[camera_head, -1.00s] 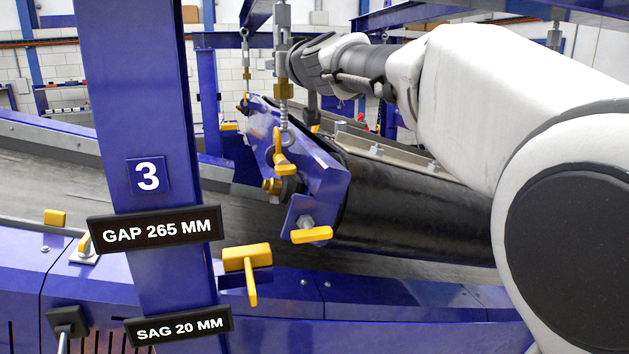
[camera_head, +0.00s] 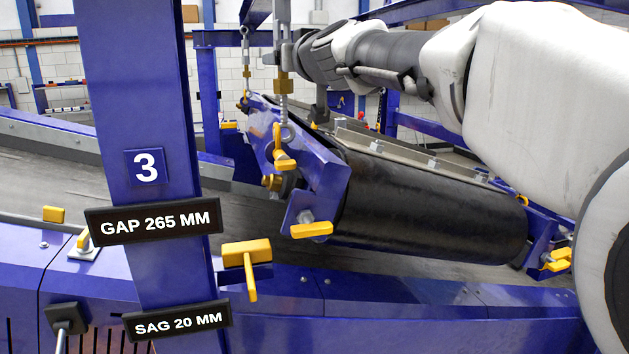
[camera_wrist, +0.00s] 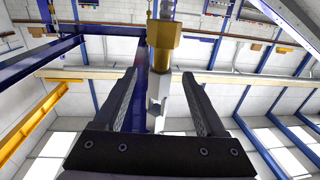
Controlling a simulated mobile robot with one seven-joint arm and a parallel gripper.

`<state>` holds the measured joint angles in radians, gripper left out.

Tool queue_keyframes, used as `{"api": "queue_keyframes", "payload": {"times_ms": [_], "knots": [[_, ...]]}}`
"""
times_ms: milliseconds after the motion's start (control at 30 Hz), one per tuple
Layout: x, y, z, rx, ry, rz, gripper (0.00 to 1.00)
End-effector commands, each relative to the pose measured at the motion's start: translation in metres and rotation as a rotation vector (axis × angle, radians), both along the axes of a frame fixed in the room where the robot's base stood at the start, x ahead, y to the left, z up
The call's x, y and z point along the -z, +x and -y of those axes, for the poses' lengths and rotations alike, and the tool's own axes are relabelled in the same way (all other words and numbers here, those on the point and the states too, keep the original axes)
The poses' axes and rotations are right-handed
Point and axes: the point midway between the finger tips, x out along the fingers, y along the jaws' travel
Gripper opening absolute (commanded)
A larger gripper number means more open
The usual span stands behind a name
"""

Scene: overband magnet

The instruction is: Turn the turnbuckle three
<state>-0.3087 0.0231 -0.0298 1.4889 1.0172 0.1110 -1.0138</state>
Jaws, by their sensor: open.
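The turnbuckle (camera_head: 283,58) by the post marked 3 (camera_head: 146,167) hangs upright above the near corner of the blue magnet frame (camera_head: 318,165). It has a grey body, a brass nut (camera_head: 284,86) and a threaded rod below ending in an eye. My gripper (camera_head: 289,56) is at the grey body, above the brass nut. In the wrist view my gripper (camera_wrist: 159,76) is open, with its two dark fingers on either side of the turnbuckle's steel part (camera_wrist: 157,92); the brass nut (camera_wrist: 164,45) shows past the fingertips. I cannot tell whether a finger touches it.
Signs on the post read GAP 265 MM (camera_head: 154,225) and SAG 20 MM (camera_head: 177,323). A yellow-handled clamp (camera_head: 247,254) sits beside the post. A second hanging turnbuckle (camera_head: 245,70) is farther back. A black roller (camera_head: 430,210) and conveyor belt lie below my arm.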

Motion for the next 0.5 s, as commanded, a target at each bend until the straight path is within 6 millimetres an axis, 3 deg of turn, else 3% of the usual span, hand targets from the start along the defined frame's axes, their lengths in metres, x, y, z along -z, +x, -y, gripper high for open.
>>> {"api": "queue_keyframes", "payload": {"times_ms": [500], "knots": [[0.0, -0.035, 0.013, 0.0, 0.0, 0.001, 0.72]]}}
